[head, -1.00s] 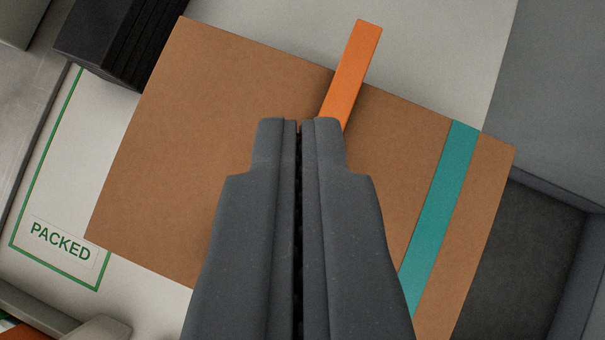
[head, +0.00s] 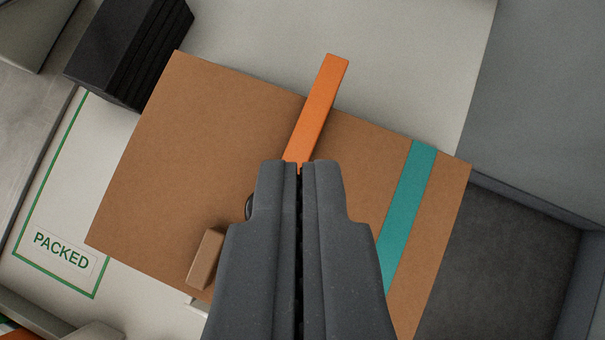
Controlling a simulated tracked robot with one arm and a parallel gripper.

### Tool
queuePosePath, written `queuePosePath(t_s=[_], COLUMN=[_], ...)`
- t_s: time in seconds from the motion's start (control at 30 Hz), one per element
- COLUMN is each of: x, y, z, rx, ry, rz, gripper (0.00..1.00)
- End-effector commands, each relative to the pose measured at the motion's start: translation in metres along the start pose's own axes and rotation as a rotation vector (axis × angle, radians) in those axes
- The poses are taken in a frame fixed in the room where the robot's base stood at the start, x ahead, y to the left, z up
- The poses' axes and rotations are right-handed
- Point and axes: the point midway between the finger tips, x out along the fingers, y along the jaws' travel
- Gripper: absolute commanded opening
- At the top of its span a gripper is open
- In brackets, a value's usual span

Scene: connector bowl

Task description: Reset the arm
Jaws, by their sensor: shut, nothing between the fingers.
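My gripper (head: 299,165) is shut and empty, seen from behind in the head view. It is over a brown cardboard box (head: 190,150) with a teal stripe (head: 410,210) along its right side. An orange bar (head: 322,95) reaches past the box's far edge, and its near end is hidden behind my fingertips. A small brown block (head: 206,258) shows at the left of my gripper, with a dark round thing partly hidden above it.
A black ridged block (head: 125,50) stands at the upper left. A green-outlined area with a PACKED label (head: 61,250) lies at the left. A grey wall and dark recess (head: 510,260) are at the right. The pale surface (head: 400,60) beyond the box is clear.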

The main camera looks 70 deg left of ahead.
Motion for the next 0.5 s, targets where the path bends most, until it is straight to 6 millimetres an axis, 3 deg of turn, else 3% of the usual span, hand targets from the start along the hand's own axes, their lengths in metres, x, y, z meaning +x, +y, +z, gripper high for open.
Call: queuePosePath(t_s=[0.17,0.5], x=[-0.007,-0.075], y=[0.0,-0.004], z=[-0.004,-0.041], rx=[0.017,0.215], ry=[0.006,0.07], rz=[0.015,0.179], gripper=[0.0,0.0])
